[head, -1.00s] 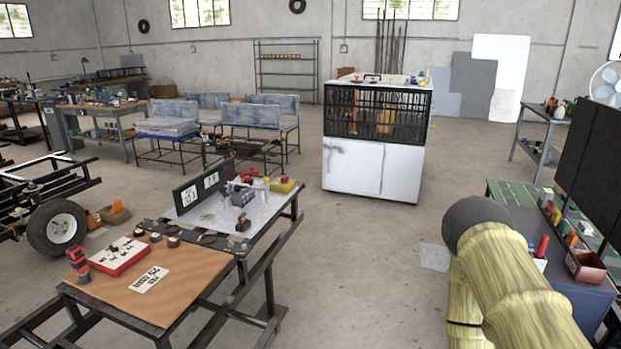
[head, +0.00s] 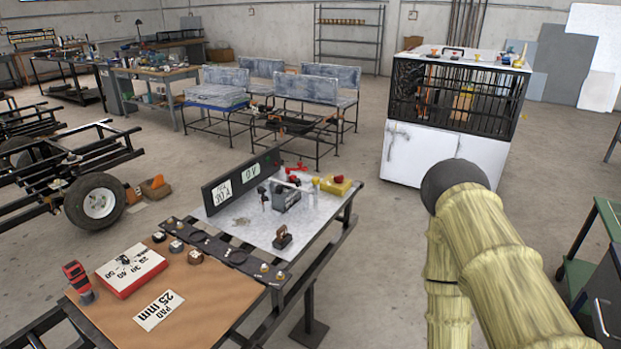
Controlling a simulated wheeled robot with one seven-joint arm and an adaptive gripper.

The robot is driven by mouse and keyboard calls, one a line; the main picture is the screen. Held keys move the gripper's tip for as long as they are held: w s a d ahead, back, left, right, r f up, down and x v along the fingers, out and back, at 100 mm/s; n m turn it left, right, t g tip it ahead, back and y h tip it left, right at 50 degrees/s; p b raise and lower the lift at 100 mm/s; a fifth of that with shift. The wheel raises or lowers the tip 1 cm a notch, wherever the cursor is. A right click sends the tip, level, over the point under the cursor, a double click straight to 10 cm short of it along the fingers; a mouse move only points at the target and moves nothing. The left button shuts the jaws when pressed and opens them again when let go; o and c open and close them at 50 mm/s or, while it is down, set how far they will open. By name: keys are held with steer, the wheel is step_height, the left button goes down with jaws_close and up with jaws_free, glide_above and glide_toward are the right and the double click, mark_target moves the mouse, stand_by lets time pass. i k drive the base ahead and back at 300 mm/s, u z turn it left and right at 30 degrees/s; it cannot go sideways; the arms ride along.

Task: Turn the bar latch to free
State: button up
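A work table (head: 205,335) with a brown top and a pale metal plate (head: 245,228) stands at the lower left in the head view. On the plate are a small grey device (head: 285,198), a red handle-like part (head: 297,167), a yellow box with a red button (head: 337,186) and a small dark bronze fitting (head: 282,238). I cannot tell which part, if any, is the bar latch, or how it is turned. My arm in its yellow sleeve reaches in from the lower right, apart from the table. My gripper is not in view.
A dark panel with white labels (head: 240,180) stands behind the plate. A caged white cabinet (head: 440,155) stands behind. Floor right of the table is clear.

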mark_target(314, 180)
steer(key=u, duration=0.25)
steer(key=k, duration=0.35)
steer(key=z, duration=0.95)
steer(key=i, duration=1.4)
steer(key=u, duration=0.9)
